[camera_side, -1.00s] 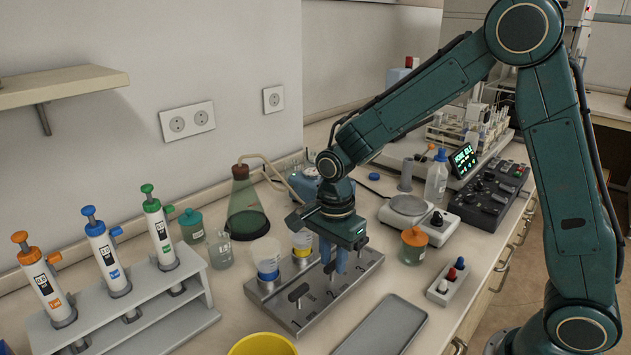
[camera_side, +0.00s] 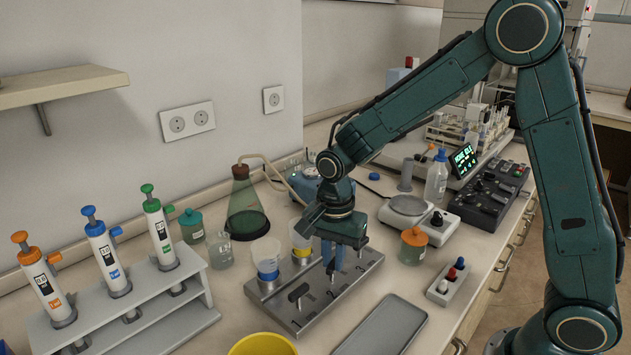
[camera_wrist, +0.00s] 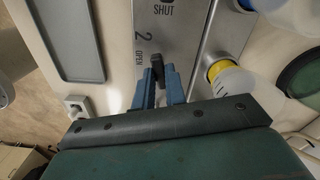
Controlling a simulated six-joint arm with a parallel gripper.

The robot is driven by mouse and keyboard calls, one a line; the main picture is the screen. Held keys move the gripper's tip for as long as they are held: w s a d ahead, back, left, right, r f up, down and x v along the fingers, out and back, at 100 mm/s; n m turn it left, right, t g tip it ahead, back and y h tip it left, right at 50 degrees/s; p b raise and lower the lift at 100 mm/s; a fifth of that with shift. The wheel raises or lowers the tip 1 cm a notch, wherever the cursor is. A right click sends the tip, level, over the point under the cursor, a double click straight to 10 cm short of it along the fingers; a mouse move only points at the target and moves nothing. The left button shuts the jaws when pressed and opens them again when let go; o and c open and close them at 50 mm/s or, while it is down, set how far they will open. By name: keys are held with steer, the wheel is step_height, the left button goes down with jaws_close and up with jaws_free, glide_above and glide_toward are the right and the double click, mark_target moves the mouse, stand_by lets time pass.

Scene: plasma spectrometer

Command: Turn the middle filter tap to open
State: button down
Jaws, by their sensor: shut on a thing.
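The metal filter manifold (camera_side: 315,312) lies on the bench with black tap handles along its top. My gripper (camera_side: 333,266) points down at the middle filter tap (camera_wrist: 157,67). In the wrist view my blue fingers (camera_wrist: 159,76) are shut on its black handle, one on each side. The plate there carries a "2", the word OPEN beside the handle, and SHUT farther up. My fingers hide part of the handle, so its exact angle is hard to read. A free tap handle (camera_side: 299,292) stands on the nearer part of the manifold.
An orange-lidded jar (camera_side: 413,246) and a rack of pipettes (camera_side: 150,315) flank the area.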

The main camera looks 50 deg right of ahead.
mark_target(333, 263)
steer(key=n, duration=1.1)
steer(key=shift+n, duration=1.8)
steer(key=c, duration=1.4)
jaws_free()
steer(key=shift+c, duration=0.2)
steer(key=shift+r, duration=0.1)
step_height(333, 263, up, 14)
